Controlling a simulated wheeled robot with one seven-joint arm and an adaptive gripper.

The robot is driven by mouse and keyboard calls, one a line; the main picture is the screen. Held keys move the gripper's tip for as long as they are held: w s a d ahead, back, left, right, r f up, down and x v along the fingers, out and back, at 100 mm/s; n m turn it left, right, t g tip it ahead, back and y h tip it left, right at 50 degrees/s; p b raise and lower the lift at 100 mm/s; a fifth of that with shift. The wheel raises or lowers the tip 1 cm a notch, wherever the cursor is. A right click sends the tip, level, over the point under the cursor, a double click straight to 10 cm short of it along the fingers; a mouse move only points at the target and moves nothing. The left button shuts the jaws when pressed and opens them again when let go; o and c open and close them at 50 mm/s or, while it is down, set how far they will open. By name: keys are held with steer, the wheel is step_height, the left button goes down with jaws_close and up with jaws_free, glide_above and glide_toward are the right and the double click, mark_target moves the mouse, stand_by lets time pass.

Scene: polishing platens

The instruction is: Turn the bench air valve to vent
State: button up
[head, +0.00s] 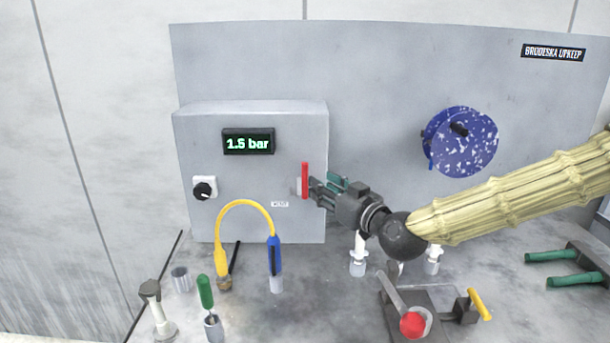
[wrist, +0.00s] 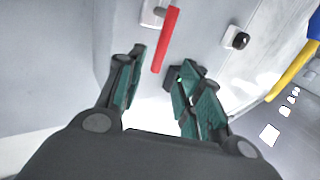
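The air valve has a red lever (head: 305,180) standing upright on the right part of the grey box (head: 250,170). A small label (head: 280,204), which seems to read VENT, is below and left of the lever. The display (head: 248,142) reads 1.5 bar. My gripper (head: 318,188) is just right of the lever. In the wrist view the red lever (wrist: 166,40) shows between and beyond the spread green-padded fingers of my gripper (wrist: 162,64). The fingers are open and empty; I cannot tell whether one touches the lever.
A black knob (head: 203,189) is at the box's left. A yellow hose (head: 245,204) arches in front of the box. A green-handled tool (head: 205,292) and a red-knobbed fixture (head: 412,323) stand on the bench. A blue speckled disc (head: 466,142) hangs on the back panel.

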mark_target(307, 175)
steer(key=shift+p+x, duration=0.8)
steer(key=shift+x, duration=3.6)
jaws_close()
